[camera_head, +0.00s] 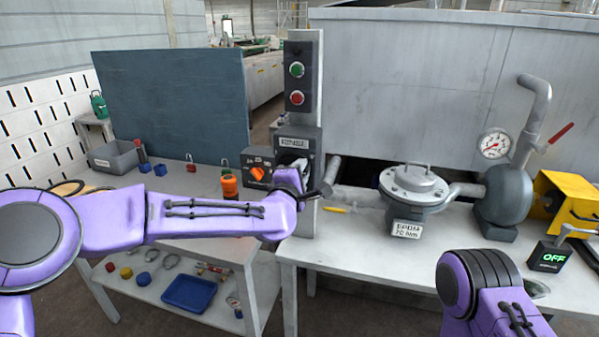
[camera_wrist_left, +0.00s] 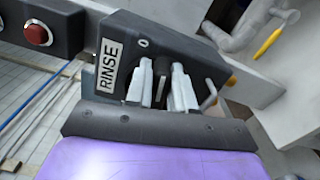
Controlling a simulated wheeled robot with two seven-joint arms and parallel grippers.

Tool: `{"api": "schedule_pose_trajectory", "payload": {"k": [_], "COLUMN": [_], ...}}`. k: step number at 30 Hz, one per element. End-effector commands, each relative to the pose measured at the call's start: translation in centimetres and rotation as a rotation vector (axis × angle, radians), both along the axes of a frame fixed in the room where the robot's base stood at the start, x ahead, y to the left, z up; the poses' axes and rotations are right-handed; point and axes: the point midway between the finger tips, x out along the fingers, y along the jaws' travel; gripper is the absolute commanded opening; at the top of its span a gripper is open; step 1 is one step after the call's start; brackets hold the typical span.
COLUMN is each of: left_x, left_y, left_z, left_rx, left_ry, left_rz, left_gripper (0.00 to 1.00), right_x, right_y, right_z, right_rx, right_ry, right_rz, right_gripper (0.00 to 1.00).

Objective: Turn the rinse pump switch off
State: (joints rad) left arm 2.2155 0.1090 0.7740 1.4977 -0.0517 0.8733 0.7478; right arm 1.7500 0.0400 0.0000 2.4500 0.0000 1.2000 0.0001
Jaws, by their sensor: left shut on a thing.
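The rinse pump switch is a dark grey box (camera_head: 298,143) on a grey post in the head view. In the left wrist view the box (camera_wrist_left: 195,52) is tilted and carries a white label reading RINSE. My left gripper (camera_head: 299,166) is at the front of the box. In the left wrist view its two pale fingers (camera_wrist_left: 161,72) stand on either side of the switch's dark handle (camera_wrist_left: 160,68) and are shut on it. The fingers hide much of the handle, so I cannot tell its set position. My right arm shows at bottom right, but its gripper is not in view.
Above the box, the post carries a green button (camera_head: 297,69) and a red button (camera_head: 296,98). An orange rotary switch (camera_head: 258,173) sits just left.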

Motion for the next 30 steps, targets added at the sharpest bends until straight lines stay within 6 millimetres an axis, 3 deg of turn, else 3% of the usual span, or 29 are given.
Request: {"api": "schedule_pose_trajectory", "payload": {"k": [12,29,30], "left_x": [-0.06,-0.08,-0.08], "left_y": [-0.10,-0.11,-0.11], "left_z": [-0.65,-0.78,-0.78], "left_rx": [0.176,0.202,0.202], "left_ry": [-0.055,-0.062,-0.062], "left_rz": [-0.001,-0.003,-0.003], "left_gripper": [0.00,0.00,0.36], "right_x": [0.00,0.00,0.00], "right_y": [0.00,0.00,0.00], "right_z": [-0.39,-0.42,-0.42], "right_rx": [0.000,0.000,0.000], "right_ry": [0.000,0.000,0.000], "right_rz": [0.000,0.000,0.000], "right_gripper": [0.43,0.43,0.43]}}
